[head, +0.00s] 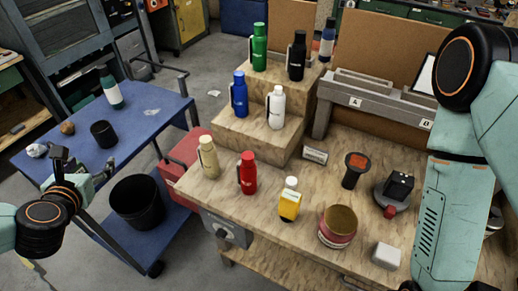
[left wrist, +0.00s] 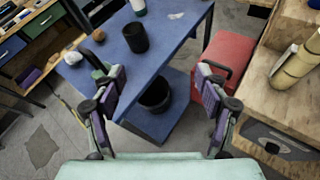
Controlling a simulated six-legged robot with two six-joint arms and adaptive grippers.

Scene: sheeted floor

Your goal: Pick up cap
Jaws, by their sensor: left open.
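I cannot make out a separate loose cap for certain. A yellow bottle with a white cap (head: 291,184) stands upright near the bench front, and several flasks with lids stand around it, including a red one (head: 247,173) and a beige one (head: 208,157). My left gripper (head: 82,168) is at the left, by the blue table's near edge. In the left wrist view the gripper (left wrist: 160,88) has its fingers wide apart with nothing between them. My right arm fills the right side of the head view, but its gripper is out of view.
The blue table (head: 150,125) holds a bottle (head: 111,91), a black cup (head: 104,134), a brown lump and a white crumpled piece. A black bin (head: 137,203) stands below. The wooden bench holds stepped blocks, an open red tin (head: 337,228) and a white block (head: 387,256).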

